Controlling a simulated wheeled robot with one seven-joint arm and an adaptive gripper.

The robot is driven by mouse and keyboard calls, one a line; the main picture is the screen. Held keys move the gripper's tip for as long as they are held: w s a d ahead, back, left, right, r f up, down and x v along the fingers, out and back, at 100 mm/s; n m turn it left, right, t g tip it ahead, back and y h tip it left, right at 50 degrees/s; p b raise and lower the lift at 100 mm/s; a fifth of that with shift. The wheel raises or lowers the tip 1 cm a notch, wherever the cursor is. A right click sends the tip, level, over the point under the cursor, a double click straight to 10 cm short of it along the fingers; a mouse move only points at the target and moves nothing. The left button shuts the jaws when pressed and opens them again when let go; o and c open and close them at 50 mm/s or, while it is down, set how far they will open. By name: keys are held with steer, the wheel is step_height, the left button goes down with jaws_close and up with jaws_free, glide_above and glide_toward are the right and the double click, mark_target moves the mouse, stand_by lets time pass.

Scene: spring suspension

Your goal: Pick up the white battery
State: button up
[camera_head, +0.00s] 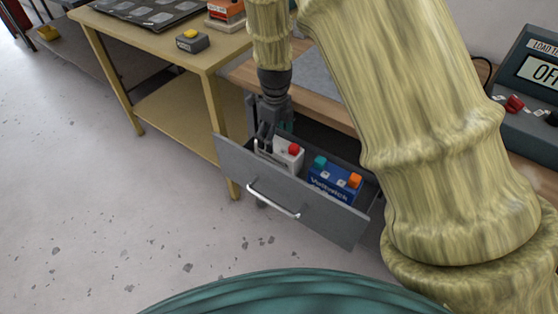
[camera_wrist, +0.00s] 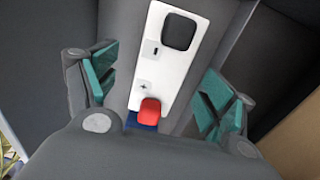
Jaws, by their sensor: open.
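The white battery (camera_head: 287,159) stands in the open grey drawer (camera_head: 318,219), at its left end, with a red terminal on top. In the wrist view the white battery (camera_wrist: 166,62) shows its long top face, with a black terminal at the far end and a red one near me. My gripper (camera_head: 267,140) points down into the drawer at the battery. In the wrist view my open gripper (camera_wrist: 158,90) has one teal-padded finger on each side of the battery, with visible gaps. The battery's sides and lower part are mostly hidden.
A blue battery (camera_head: 333,184) with teal and orange terminals stands to the right in the same drawer. The drawer's front has a metal handle (camera_head: 273,201). A yellow table (camera_head: 208,62) stands at the left. A grey meter (camera_head: 535,90) is at the far right.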

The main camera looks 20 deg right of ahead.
mark_target(279, 145)
steer(key=shift+d+f, duration=0.1)
steer(key=shift+f, duration=1.3)
steer(key=f, duration=0.4)
steer(key=shift+s+d, duration=0.25)
steer(key=shift+d, duration=0.1)
steer(key=shift+f, duration=0.6)
jaws_close()
steer(key=shift+w, duration=0.15)
